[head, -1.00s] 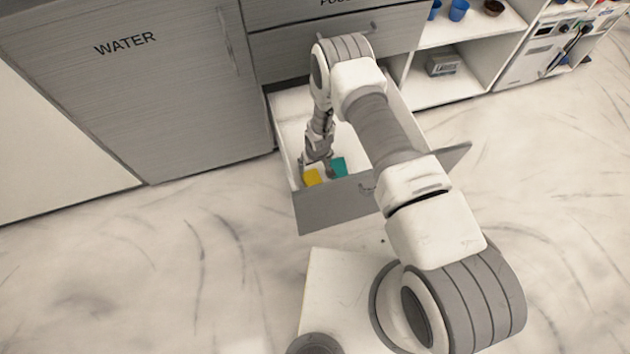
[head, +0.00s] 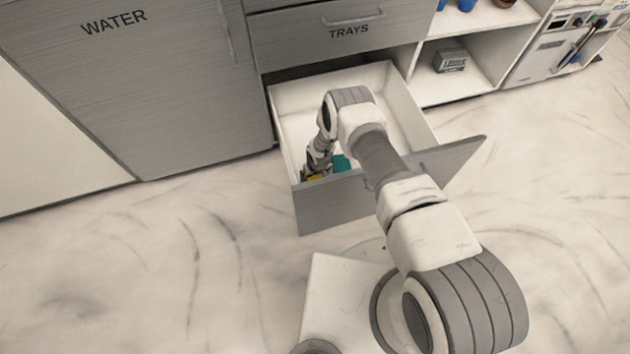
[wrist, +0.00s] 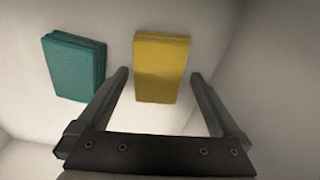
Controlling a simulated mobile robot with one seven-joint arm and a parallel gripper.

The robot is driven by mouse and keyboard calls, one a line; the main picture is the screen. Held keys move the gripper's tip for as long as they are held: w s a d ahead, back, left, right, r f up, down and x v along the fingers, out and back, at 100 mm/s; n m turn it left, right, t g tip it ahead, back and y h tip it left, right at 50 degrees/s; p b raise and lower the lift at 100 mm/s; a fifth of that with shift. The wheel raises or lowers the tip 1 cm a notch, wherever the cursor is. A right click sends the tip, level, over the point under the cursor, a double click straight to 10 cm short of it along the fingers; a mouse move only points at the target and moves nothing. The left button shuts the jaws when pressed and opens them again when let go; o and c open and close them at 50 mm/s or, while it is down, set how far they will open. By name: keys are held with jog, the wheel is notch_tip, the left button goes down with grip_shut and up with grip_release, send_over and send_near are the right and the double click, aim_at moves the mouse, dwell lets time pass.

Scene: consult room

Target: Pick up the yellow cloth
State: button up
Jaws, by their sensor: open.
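The yellow cloth (wrist: 161,68) is a folded rectangular stack lying on the white floor of the open drawer (head: 340,205). In the wrist view it lies ahead of and between the two fingers of my gripper (wrist: 160,85), which are open with nothing held. The gripper's fingertips are hidden in the head view. A teal cloth (wrist: 74,66), also folded, lies to the left of the yellow one with a gap between them.
The drawer walls stand close around the gripper; one wall (wrist: 265,75) rises at the right in the wrist view. A closed drawer labelled TRAYS (head: 335,35) is above, a WATER cabinet (head: 120,90) at left. Shelves with a grey box (head: 450,61) are at right.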

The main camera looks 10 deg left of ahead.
jog(key=shift+f, duration=0.45)
jog(key=c, duration=1.1)
notch_tip(320, 180, up, 10)
jog(key=p, duration=0.4)
jog(key=shift+p, duration=0.3)
jog(key=shift+c, duration=0.2)
